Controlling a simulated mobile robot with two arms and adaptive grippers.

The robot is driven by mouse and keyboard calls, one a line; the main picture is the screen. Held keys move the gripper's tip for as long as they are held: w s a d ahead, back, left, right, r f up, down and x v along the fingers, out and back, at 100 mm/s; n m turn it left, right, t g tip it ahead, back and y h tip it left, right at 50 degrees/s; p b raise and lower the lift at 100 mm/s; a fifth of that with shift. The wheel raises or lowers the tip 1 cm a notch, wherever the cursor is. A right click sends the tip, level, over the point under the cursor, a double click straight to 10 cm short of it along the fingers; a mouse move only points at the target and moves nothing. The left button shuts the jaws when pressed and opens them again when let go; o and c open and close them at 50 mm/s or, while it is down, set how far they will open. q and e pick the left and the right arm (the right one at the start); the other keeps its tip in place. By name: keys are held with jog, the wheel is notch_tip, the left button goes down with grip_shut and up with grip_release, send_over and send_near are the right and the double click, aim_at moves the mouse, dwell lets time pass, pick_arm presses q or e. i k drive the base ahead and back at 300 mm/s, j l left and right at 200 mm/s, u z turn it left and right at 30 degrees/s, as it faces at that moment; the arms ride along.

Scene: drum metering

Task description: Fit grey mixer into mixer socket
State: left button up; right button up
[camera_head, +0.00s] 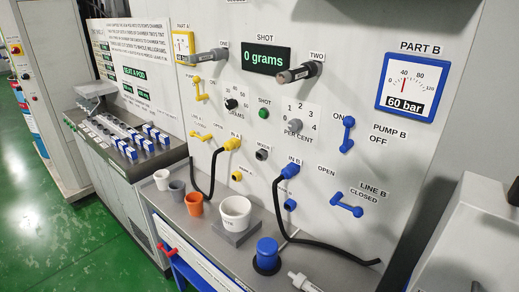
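The mixer socket (262,155) is a small dark round fitting on the grey panel, beside a label reading MIXER. It looks empty. A pale grey cylindrical piece with a narrow tip, which looks like the grey mixer (307,284), lies at the bottom edge on the bench, partly cut off by the frame. Neither of my grippers can be made out in the head view.
Black hoses run from the yellow fitting (232,144) and blue fitting (290,170) beside the socket. A white tub (235,212), small cups including an orange one (194,204), and a blue-capped container (267,254) stand on the bench. A pale housing (465,240) fills the lower right.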

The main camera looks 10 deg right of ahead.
aim_at(215, 54)
jog(key=i+j+u, duration=0.25)
jog(key=i+j, duration=0.15)
jog(key=j, duration=0.25)
jog(key=i+j+u, duration=0.3)
jog(key=i+j, duration=0.15)
jog(key=j, duration=0.15)
